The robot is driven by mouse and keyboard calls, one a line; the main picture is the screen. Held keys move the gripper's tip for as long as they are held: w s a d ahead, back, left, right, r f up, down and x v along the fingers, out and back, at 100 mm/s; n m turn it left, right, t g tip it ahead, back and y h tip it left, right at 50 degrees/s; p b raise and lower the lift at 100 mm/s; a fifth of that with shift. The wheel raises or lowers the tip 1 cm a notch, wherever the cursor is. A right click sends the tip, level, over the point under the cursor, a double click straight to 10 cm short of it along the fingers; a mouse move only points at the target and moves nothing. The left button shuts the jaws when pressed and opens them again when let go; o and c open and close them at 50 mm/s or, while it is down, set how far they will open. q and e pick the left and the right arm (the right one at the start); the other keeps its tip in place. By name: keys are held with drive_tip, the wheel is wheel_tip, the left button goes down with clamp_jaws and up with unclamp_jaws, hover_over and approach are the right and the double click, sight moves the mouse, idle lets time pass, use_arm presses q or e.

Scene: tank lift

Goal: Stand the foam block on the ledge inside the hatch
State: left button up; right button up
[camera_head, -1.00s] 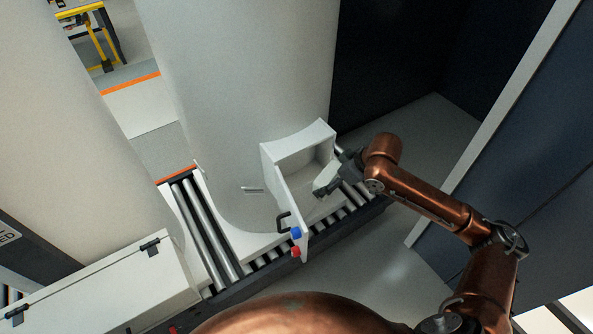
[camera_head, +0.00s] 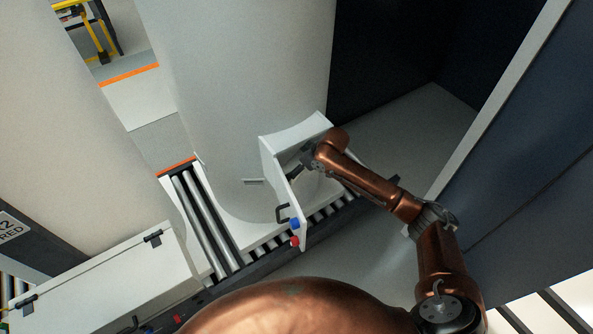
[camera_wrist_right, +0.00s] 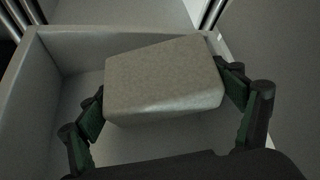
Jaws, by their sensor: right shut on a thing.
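The foam block (camera_wrist_right: 163,82) is a pale grey block, held between the two dark green-padded fingers of my right gripper (camera_wrist_right: 172,100) in the right wrist view. In the head view the right gripper (camera_head: 297,171) reaches into the mouth of the hatch (camera_head: 295,131), a white box-like frame on the side of the tank. The block is hidden there behind the door and my arm. The wrist view shows the hatch's pale walls (camera_wrist_right: 85,46) around the block; I cannot tell whether the block touches the ledge. The left gripper is out of view.
The hatch door (camera_head: 286,190) stands open on the left of the opening, with a black handle (camera_head: 282,212) and blue and red knobs. The roller conveyor (camera_head: 205,225) runs below the tank (camera_head: 245,80). A dark cabinet wall (camera_head: 520,160) stands at the right.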

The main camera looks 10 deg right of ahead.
wheel_tip(320, 180, down, 2)
drive_tip(key=shift+s+f+p, duration=0.1)
drive_tip(key=shift+f+p, duration=0.1)
drive_tip(key=shift+p, duration=0.25)
drive_tip(key=shift+f, duration=0.15)
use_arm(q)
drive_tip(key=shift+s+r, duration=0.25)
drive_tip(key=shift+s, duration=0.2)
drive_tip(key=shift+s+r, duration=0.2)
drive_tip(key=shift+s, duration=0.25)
use_arm(e)
drive_tip(key=shift+f, duration=0.15)
drive_tip(key=o, duration=1)
drive_tip(key=shift+d, duration=0.1)
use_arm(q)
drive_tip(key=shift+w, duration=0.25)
use_arm(e)
drive_tip(key=shift+o, duration=0.2)
